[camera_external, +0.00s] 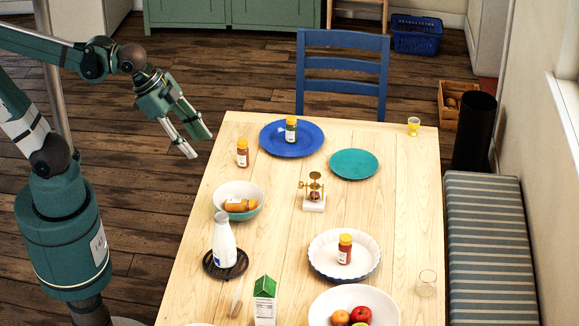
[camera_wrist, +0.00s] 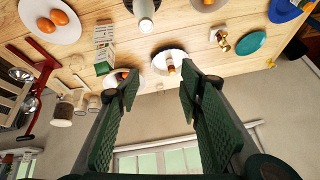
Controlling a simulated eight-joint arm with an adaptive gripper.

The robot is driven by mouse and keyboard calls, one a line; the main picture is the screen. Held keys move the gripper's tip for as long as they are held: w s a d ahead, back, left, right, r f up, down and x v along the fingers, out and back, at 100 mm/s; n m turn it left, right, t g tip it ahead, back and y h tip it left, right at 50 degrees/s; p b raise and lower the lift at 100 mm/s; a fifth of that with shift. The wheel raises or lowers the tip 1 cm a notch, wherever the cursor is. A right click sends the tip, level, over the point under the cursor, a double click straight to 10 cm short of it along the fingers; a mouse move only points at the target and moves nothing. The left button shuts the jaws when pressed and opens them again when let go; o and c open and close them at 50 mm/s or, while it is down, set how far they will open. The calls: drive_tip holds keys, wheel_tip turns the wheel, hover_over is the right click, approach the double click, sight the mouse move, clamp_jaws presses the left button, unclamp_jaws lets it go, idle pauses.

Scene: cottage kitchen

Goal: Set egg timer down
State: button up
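A small brass stand on a white block (camera_external: 314,204), with something dark red in its middle, is upright on the wooden table (camera_external: 285,235). It may be the egg timer; I see nothing else that clearly looks like one. It also shows near the top right of the wrist view (camera_wrist: 221,40). My gripper (camera_external: 200,145) is off the table's left edge, above the floor, well apart from the brass stand. Its two fingers are spread with nothing between them, as the wrist view (camera_wrist: 158,88) also shows.
Near the brass stand are a teal plate (camera_external: 354,164), a blue plate (camera_external: 273,143) with a jar, a fluted white dish (camera_external: 316,262) with a jar, and a bowl (camera_external: 224,191). A white bottle (camera_external: 224,247) stands front left. Bare wood surrounds the stand.

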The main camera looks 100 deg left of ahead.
drive_tip(key=s+d+f+n+t, duration=0.1)
drive_tip(key=s+d+f+n, duration=0.1)
drive_tip(key=s, duration=0.3)
drive_tip(key=shift+s+d+n, duration=0.3)
drive_tip(key=shift+d, duration=0.05)
